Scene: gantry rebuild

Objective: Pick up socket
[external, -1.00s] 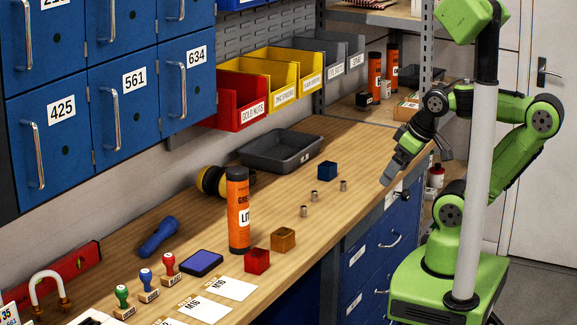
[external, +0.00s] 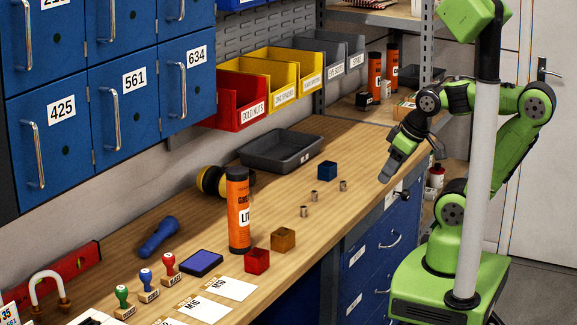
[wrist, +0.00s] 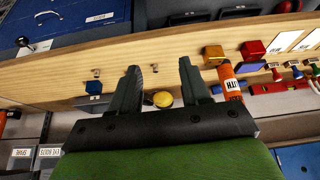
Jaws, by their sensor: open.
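Small metal sockets stand on the wooden workbench (external: 350,150). One socket (external: 304,211) is nearer the camera, another (external: 315,197) is just behind it, and a third (external: 343,186) is nearest my gripper. My gripper (external: 387,178) points down over the right edge of the bench, to the right of the sockets and apart from them. In the wrist view my gripper (wrist: 160,70) shows two spread fingers with nothing between them. A socket (wrist: 97,72) shows left of the fingers there.
A blue cube (external: 327,171) stands behind the sockets, with a grey tray (external: 281,150) farther back. An orange canister (external: 238,210), a red cube (external: 257,261) and a brown cube (external: 283,239) stand to the left.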

